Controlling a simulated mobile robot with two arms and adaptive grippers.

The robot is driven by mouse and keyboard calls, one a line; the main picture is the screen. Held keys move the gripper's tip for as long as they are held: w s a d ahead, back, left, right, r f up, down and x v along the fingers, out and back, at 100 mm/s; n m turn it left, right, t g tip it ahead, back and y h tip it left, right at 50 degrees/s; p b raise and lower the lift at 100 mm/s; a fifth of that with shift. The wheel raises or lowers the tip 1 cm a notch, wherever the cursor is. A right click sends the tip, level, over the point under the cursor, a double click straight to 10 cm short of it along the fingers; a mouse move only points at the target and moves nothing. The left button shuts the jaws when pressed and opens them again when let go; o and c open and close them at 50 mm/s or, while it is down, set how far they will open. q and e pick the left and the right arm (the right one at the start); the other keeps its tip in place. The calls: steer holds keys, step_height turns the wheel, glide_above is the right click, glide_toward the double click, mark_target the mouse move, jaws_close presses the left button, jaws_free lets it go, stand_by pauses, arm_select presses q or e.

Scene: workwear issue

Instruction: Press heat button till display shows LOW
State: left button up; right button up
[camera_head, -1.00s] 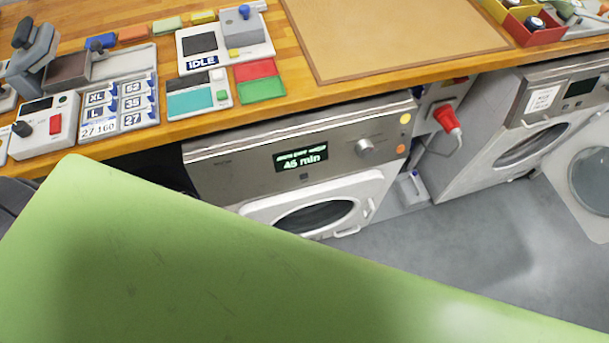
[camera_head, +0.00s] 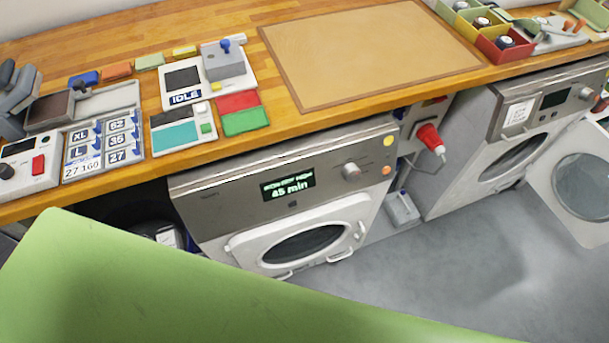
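No control that I can read as the heat button is in view. The front machine (camera_head: 230,205) under the counter has a lit display (camera_head: 288,186) with "45 min" on its lower line; its upper line is too small to read. This machine has a round knob (camera_head: 351,171), a yellow button (camera_head: 388,141), an orange button (camera_head: 387,170) and a small dark square (camera_head: 292,204) below the display. On the counter, a white device (camera_head: 240,92) has a label reading "IDLE" (camera_head: 185,97). No display shows LOW. Neither gripper is in view.
The wooden counter (camera_head: 300,22) carries a tan mat (camera_head: 365,52), a size board (camera_head: 103,146) and coloured boxes (camera_head: 503,45). A second machine (camera_head: 460,165) has its round door (camera_head: 580,185) open over the grey floor (camera_head: 450,270). A large green surface blocks the lower left.

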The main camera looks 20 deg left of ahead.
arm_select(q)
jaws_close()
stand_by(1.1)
